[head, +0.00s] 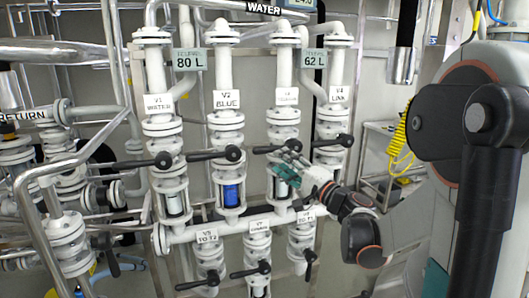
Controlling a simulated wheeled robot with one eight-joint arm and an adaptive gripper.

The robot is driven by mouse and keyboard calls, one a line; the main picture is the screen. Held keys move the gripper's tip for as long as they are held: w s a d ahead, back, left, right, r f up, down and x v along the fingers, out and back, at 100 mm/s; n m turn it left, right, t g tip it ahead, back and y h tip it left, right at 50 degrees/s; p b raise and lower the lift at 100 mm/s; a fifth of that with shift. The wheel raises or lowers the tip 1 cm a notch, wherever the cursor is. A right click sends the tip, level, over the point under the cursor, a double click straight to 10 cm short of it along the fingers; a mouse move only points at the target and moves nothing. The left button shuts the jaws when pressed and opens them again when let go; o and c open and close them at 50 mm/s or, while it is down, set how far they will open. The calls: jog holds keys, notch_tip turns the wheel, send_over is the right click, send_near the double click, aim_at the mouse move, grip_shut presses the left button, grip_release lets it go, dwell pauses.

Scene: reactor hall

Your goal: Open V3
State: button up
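The third column from the left in the upper row carries a white tag (287,97) that is too small to read clearly, between the V2 and V4 tags; I take it as V3. Its black lever (274,148) lies roughly level across the pipe and points left. My gripper (284,172), with teal finger pads, is just below this lever, in front of the column's sight glass. It partly hides the glass. I cannot make out a gap between the fingers or any contact with the lever.
Similar black levers, also about level, sit on V1 (142,162), V2 (212,155) and V4 (332,141). Lower valves with levers (250,270) stand below. V2's sight glass (231,195) is blue. A metal cart (378,150) is at right.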

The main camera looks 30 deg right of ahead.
aim_at(268, 151)
jog(key=b+x, duration=0.1)
jog(key=x, duration=0.7)
jog(key=shift+w+a+r, duration=0.1)
jog(key=shift+w+a, duration=0.05)
jog(key=shift+w, duration=0.25)
jog(key=shift+c, duration=0.3)
grip_shut()
